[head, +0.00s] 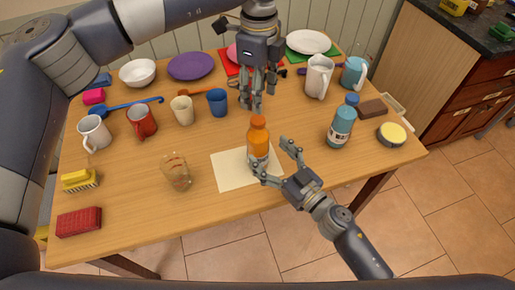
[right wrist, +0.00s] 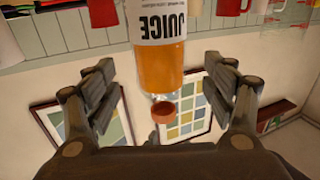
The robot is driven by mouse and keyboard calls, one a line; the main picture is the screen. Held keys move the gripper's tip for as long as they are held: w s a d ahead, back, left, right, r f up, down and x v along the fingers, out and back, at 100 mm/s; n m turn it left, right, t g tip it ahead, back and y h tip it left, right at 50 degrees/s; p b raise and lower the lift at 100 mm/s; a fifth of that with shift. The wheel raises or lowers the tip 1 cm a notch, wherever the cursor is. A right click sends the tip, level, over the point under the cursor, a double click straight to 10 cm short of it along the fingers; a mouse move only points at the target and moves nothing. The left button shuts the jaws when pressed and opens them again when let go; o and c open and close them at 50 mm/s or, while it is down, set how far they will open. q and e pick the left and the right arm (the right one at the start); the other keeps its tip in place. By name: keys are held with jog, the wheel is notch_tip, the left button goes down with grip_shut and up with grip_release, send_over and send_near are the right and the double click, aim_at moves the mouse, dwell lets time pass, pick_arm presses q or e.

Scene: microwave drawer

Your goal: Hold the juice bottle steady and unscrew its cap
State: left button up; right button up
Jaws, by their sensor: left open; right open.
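The juice bottle (head: 258,148) stands upright on a pale mat (head: 234,180), its orange cap (head: 258,122) on top. In the right wrist view the bottle (right wrist: 158,60) appears upside down with its JUICE label, and the cap (right wrist: 162,111) shows at its lower end. My right gripper (head: 271,154) is open at the bottle's right side, fingers pointing at it. In its wrist view the bottle lies in line with the gap, with space on both sides. My left gripper (head: 256,99) is open, pointing down above and behind the cap, apart from it.
A glass (head: 175,171) stands left of the mat and a blue bottle (head: 341,123) right of it. Behind are a blue cup (head: 217,102), a beige cup (head: 182,110) and a white pitcher (head: 318,76). The table front near the mat is clear.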

aim_at(265, 149)
pick_arm(q)
jog(key=shift+w+a+f, duration=0.1)
jog(key=shift+w, duration=0.1)
pick_arm(e)
jog(key=x, duration=0.4)
jog(key=shift+w+a, duration=0.1)
pick_arm(q)
jog(key=shift+s, duration=0.15)
pick_arm(e)
jog(key=shift+w+a, duration=0.15)
jog(key=shift+w, duration=0.1)
jog(key=shift+w+a, duration=0.1)
